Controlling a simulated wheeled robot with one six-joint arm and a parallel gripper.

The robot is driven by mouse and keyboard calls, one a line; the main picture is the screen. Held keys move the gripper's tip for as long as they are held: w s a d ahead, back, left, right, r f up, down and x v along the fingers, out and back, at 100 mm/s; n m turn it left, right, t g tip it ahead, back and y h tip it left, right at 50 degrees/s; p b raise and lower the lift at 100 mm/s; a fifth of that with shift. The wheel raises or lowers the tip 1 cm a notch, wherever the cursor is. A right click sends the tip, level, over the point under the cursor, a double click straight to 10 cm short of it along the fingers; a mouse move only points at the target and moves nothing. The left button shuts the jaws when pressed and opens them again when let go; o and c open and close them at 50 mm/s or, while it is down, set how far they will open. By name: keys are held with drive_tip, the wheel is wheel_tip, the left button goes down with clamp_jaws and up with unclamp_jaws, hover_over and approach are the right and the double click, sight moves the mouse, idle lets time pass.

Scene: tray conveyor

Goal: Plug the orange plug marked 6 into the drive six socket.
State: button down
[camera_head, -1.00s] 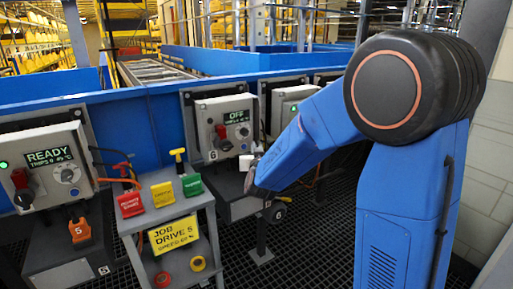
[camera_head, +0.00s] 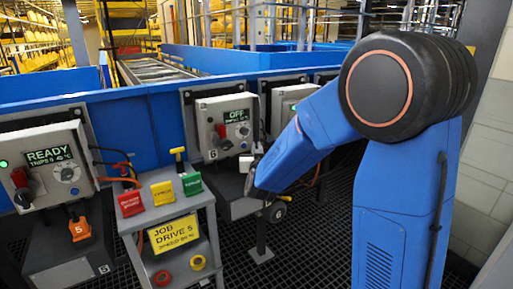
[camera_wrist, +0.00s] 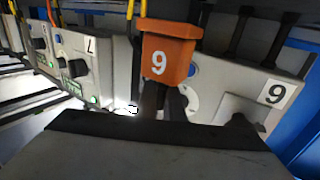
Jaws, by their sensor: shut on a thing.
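An orange plug (camera_wrist: 170,52) is in front of my gripper (camera_wrist: 163,98) in the wrist view. Its digit looks like a 9 there, but the labels in that view appear upside down, so it reads as a 6. The two dark fingers are shut on it. A grey drive box (camera_wrist: 245,100) with a label of the same digit stands behind it. Its socket cannot be made out, nor whether the plug touches the box. In the head view my gripper (camera_head: 252,185) is below and right of the grey box showing OFF (camera_head: 226,125); the plug is hidden there.
A drive box showing READY (camera_head: 45,160) stands left, with an orange plug (camera_head: 80,229) below it. A grey cart (camera_head: 150,205) holds red, yellow and green tags and a yellow JOB DRIVE 5 sign (camera_head: 174,234). Another box (camera_wrist: 75,65) is beside the labelled one.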

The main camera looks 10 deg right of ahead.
drive_tip(key=shift+f, duration=1.1)
drive_tip(key=c, duration=1.8)
unclamp_jaws()
